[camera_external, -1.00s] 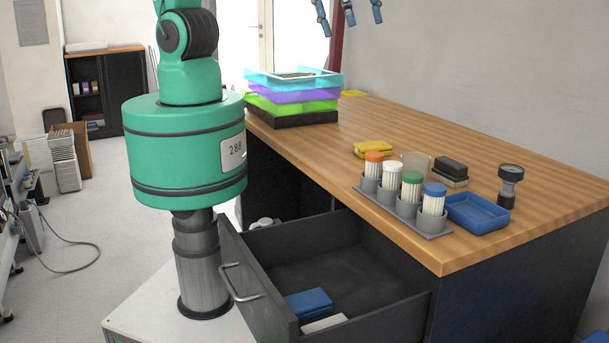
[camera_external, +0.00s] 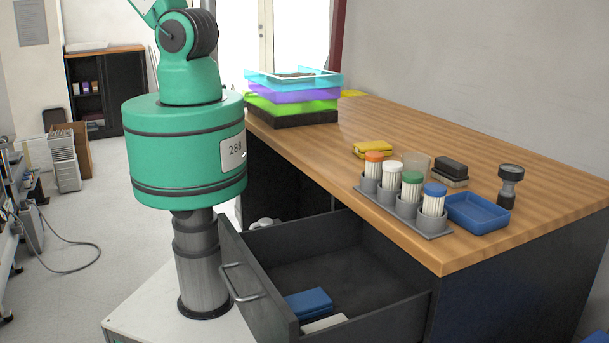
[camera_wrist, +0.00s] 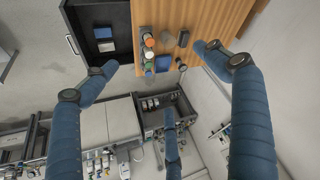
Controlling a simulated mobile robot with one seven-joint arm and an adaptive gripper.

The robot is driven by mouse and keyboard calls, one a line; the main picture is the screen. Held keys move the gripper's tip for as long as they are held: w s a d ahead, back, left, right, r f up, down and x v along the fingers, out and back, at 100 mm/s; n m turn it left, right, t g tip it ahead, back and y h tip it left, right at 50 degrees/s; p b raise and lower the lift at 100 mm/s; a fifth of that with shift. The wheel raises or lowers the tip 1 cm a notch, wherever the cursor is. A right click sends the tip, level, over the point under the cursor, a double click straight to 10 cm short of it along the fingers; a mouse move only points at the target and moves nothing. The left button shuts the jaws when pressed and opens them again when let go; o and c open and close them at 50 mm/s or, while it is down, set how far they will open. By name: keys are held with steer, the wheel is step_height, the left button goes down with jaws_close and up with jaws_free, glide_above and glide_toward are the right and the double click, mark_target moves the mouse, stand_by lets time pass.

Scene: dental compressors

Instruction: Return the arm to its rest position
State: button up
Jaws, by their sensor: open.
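My green arm (camera_external: 189,75) stands on its grey column at the left of the external view, its upper link leaning up and to the left out of the picture. My gripper (camera_wrist: 155,58) is out of the external view. In the wrist view its blue fingers are spread wide apart and hold nothing. They hang high above the floor and the desk's end, with the tube rack and open drawer seen far below between and beyond the fingers.
The drawer (camera_external: 335,259) is pulled out beside my column, with a blue box (camera_external: 308,303) inside. On the wooden desk (camera_external: 470,155) stand a rack (camera_external: 428,226) of capped containers, a blue tray (camera_external: 478,212) and stacked coloured trays (camera_external: 293,95). Open floor (camera_external: 85,215) lies left.

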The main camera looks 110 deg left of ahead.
stand_by(0.3)
step_height(320, 180, down, 2)
steer(key=shift+f+b, duration=0.15)
steer(key=shift+b, duration=1)
